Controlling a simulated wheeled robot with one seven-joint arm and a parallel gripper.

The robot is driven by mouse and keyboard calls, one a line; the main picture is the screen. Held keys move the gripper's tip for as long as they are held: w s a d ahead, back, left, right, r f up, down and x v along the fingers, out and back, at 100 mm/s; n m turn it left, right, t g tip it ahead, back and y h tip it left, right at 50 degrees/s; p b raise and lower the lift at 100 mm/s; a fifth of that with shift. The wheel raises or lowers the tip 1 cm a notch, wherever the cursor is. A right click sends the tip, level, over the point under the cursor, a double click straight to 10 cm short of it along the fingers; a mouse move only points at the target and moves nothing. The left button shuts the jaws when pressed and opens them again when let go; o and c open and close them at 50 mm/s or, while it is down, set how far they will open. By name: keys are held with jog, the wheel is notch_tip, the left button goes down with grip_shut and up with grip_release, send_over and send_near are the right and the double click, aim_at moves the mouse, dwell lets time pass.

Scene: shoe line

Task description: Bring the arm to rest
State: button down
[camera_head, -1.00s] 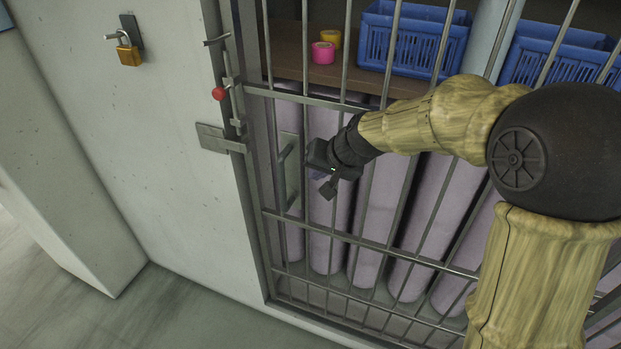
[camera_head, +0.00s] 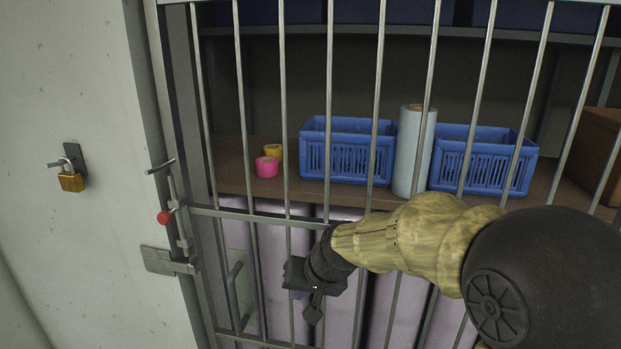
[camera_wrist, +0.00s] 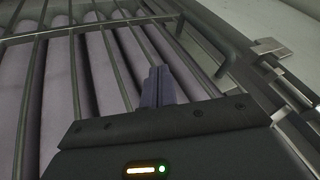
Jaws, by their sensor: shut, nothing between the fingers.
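My gripper (camera_head: 313,312) is in front of the barred gate (camera_head: 329,120), right of the gate's pull handle (camera_head: 236,295). In the wrist view my gripper (camera_wrist: 158,75) has its fingers together with nothing between them. The bars and the handle (camera_wrist: 207,47) show beyond it, and I cannot tell how far the fingertips are from the bars. My arm is bent and reaches in from the right in the head view.
A latch with a red knob (camera_head: 164,217) sits on the gate's left edge. A brass padlock (camera_head: 71,181) hangs on the wall. Behind the bars are blue baskets (camera_head: 350,160), tape rolls (camera_head: 267,167), a pale blue roll (camera_head: 412,150) and lilac rolls (camera_head: 345,213).

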jog(key=s+d+g+h+p, duration=0.1)
jog(key=s+d+h+p, duration=0.1)
jog(key=s+d, duration=0.5)
jog(key=s+d+m+g+h+p, duration=0.1)
jog(key=s+d+p, duration=0.4)
jog(key=d, duration=0.7)
jog(key=s+h, duration=0.1)
jog(key=s, duration=0.1)
jog(key=shift+s+f+h+p, duration=0.3)
jog(key=shift+s+f, duration=0.05)
